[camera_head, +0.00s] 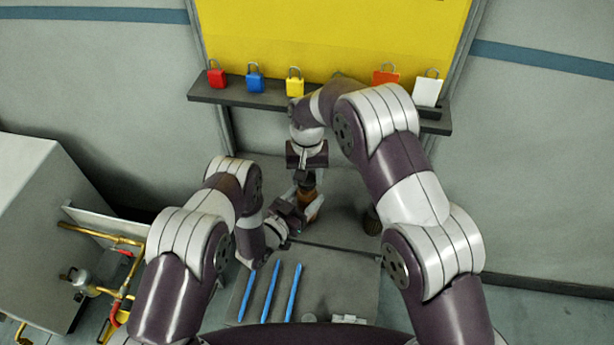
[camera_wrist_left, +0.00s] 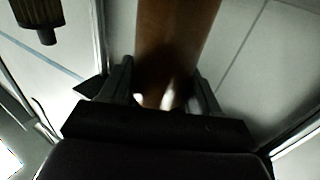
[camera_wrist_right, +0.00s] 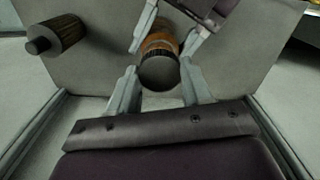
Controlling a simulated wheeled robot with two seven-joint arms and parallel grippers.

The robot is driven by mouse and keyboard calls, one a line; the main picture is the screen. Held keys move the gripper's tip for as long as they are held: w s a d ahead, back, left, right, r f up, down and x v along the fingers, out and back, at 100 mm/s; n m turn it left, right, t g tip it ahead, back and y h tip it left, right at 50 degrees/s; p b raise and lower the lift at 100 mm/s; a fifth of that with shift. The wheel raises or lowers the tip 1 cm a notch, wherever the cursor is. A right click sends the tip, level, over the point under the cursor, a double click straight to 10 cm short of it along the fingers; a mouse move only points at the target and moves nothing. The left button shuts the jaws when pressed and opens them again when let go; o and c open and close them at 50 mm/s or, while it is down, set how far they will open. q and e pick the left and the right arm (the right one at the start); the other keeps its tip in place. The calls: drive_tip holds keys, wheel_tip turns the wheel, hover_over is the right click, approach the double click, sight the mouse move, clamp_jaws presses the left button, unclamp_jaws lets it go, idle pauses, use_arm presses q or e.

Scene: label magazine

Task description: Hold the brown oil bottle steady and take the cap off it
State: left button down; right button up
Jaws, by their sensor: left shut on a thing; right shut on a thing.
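The brown oil bottle (camera_head: 313,208) stands upright on the grey bench, partly hidden by my grippers. My left gripper (camera_head: 301,210) is shut on its side; in the left wrist view the brown body (camera_wrist_left: 176,42) fills the space between the fingers (camera_wrist_left: 160,88). My right gripper (camera_head: 308,184) comes down from above. In the right wrist view its fingers (camera_wrist_right: 158,85) are closed on both sides of the dark round cap (camera_wrist_right: 159,73), with the bottle's orange-brown body (camera_wrist_right: 160,41) behind it. I cannot tell whether the cap still sits on the neck.
A dark ribbed cylinder (camera_head: 372,221) stands right of the bottle. Several blue pens (camera_head: 270,291) lie on the nearer panel. Several padlocks (camera_head: 255,83) line the shelf (camera_head: 240,96) at the back. Brass pipes (camera_head: 100,232) and a valve are at the left.

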drive_tip(key=shift+r, duration=2)
use_arm(q)
drive_tip(key=shift+c, duration=0.8)
unclamp_jaws()
